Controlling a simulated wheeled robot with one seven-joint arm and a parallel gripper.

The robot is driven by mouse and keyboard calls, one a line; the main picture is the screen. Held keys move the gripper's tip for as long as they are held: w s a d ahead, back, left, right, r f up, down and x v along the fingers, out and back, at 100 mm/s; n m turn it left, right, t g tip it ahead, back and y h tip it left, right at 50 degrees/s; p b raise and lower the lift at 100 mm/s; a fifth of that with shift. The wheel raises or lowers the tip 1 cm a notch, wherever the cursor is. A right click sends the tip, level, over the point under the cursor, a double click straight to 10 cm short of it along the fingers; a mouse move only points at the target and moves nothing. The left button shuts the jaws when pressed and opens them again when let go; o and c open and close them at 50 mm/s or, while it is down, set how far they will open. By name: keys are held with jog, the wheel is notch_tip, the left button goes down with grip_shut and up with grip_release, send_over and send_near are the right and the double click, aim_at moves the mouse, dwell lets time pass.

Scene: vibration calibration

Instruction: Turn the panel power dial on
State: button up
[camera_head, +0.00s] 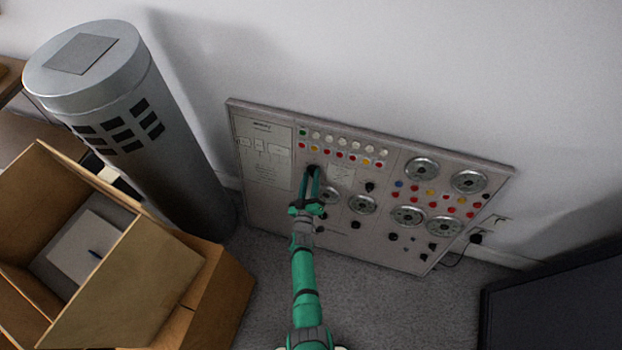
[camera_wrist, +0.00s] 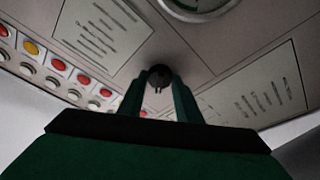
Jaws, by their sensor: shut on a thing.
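The grey control panel (camera_head: 270,190) leans against the wall, with rows of buttons, several round gauges and several black dials. My green gripper (camera_head: 311,172) reaches to the panel's upper left-middle part, just below the button rows. In the wrist view, my gripper (camera_wrist: 158,84) has its two fingers on either side of a small black dial (camera_wrist: 158,74) and is shut on it. In the head view the fingers mostly hide this dial. I cannot read any marking around it, so its setting cannot be told.
A grey cylinder (camera_head: 165,150) stands left of the panel. An open cardboard box (camera_head: 130,285) is at the lower left. A dark object (camera_head: 555,305) is at the lower right. A cable and wall socket (camera_head: 487,228) are right of the panel. Grey carpet lies in front.

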jog(key=m+h, duration=0.1)
jog(key=m, duration=0.2)
jog(key=m+h, duration=0.1)
jog(key=m, duration=0.2)
jog(key=a+m+h, duration=0.1)
jog(key=m, duration=0.3)
jog(key=shift+f, duration=0.15)
jog(key=m+h, duration=0.1)
jog(key=m, duration=0.1)
jog(key=m+g+h, duration=0.1)
jog(key=m, duration=0.2)
jog(key=shift+w+a+m, duration=0.1)
jog(key=shift+w+m, duration=0.05)
jog(key=shift+m, duration=0.15)
jog(key=shift+m+g+h, duration=0.5)
jog(key=shift+m+g, duration=0.2)
jog(key=shift+m, duration=1.3)
jog(key=shift+r+m, duration=0.2)
jog(key=shift+m, duration=0.1)
jog(key=o, duration=1)
jog(key=shift+a, duration=0.1)
jog(key=v, duration=1)
jog(key=shift+s+a, duration=0.15)
jog(key=shift+s, duration=0.15)
